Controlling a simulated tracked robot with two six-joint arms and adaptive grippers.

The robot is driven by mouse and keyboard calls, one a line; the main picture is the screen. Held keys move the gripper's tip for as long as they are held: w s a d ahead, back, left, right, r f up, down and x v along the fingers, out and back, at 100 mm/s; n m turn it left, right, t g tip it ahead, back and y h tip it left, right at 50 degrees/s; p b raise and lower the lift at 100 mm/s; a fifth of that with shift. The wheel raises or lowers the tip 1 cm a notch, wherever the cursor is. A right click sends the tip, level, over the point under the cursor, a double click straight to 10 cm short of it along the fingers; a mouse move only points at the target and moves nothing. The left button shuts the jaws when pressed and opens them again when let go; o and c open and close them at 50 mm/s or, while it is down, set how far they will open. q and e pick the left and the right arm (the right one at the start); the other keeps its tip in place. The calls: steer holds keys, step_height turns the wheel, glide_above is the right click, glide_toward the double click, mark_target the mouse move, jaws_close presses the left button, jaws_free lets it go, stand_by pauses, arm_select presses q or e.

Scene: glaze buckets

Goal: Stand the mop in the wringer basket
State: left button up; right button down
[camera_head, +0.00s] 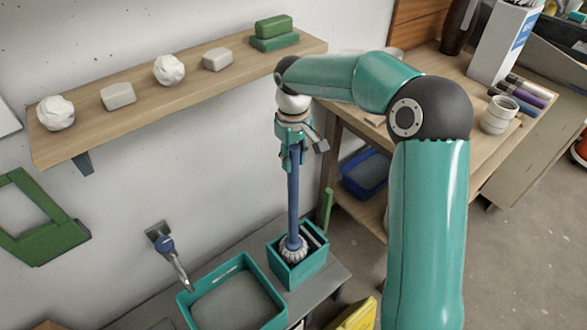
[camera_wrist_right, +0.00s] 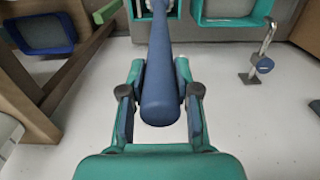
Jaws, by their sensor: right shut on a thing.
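The mop has a long blue handle (camera_head: 293,195) and a white stringy head (camera_head: 294,249), and stands about upright. My right gripper (camera_head: 291,150) is shut on the upper part of the handle. The mop head is at the opening of the teal wringer basket (camera_head: 310,268), within its rim; whether it touches the bottom is hidden. In the right wrist view the handle (camera_wrist_right: 160,70) runs between the fingers of my right gripper (camera_wrist_right: 160,92), away from the camera. My left gripper is not in view.
A teal tub (camera_head: 188,299) of grey liquid stands left of the basket. A wall tap (camera_head: 167,245) hangs above it. A wooden shelf (camera_head: 190,88) with several lumps and blocks is on the wall. A workbench (camera_head: 480,150) stands right, with a blue tray (camera_head: 366,178) below.

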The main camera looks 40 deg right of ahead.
mark_target(293, 169)
steer(key=shift+f, duration=1.85)
steer(key=c, duration=0.8)
jaws_free()
steer(key=shift+f, duration=0.1)
steer(key=shift+c, duration=0.2)
step_height(293, 169, up, 12)
steer(key=shift+r, duration=0.1)
